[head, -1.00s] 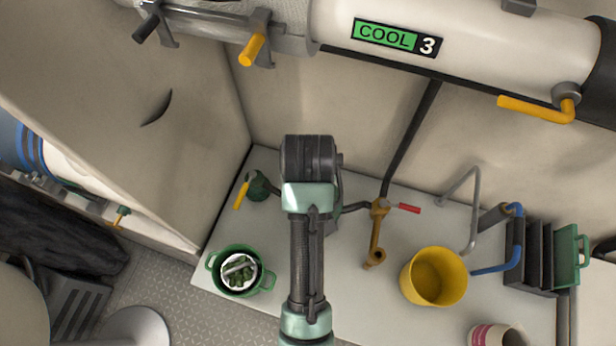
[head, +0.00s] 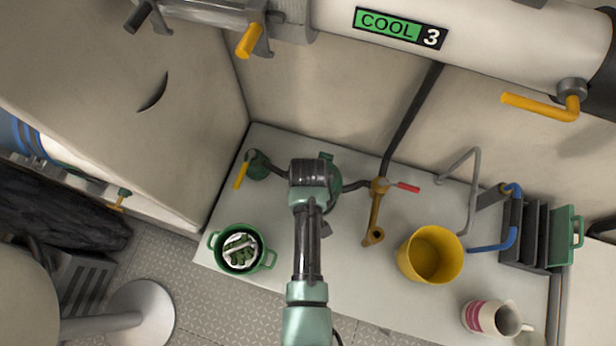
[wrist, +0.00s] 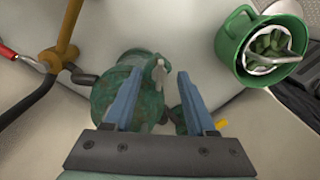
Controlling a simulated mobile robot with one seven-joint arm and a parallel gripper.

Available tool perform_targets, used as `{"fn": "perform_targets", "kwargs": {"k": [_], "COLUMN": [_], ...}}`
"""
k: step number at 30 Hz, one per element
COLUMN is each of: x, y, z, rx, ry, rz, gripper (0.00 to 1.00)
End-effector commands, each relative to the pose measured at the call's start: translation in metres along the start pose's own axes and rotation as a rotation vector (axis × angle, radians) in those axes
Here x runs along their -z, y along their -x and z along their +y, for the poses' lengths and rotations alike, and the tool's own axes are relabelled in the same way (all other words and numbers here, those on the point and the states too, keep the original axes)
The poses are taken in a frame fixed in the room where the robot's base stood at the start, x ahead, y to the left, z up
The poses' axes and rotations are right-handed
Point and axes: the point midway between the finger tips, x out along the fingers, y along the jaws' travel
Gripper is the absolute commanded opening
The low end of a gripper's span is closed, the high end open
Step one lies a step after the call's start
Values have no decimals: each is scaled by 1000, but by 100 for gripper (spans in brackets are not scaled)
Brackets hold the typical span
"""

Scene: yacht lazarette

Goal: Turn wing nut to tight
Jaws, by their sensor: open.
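The wing nut (wrist: 158,74) is a small light-grey piece on top of a worn green round housing (wrist: 112,88) in the wrist view. My gripper (wrist: 160,71) is open, with one blue finger on each side of the wing nut. The left finger looks closer to it than the right one; I cannot tell whether either touches. In the head view the green housing (head: 334,180) shows only at its right edge, behind my arm. The wing nut and my fingers are hidden there.
A green pot (head: 215,246) stands front left, and a valve with a yellow handle (head: 240,175) behind it.

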Motion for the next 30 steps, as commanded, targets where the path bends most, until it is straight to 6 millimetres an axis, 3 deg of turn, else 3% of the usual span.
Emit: {"fn": "perform_targets", "kwargs": {"k": [6, 14, 24, 30], "x": [0, 0, 0, 0], "y": [-13, -14, -14, -14], "z": [0, 0, 0, 0], "rx": [0, 0, 0, 0], "ry": [0, 0, 0, 0], "rz": [0, 1, 1, 1], "gripper": [56, 56, 0, 0]}}
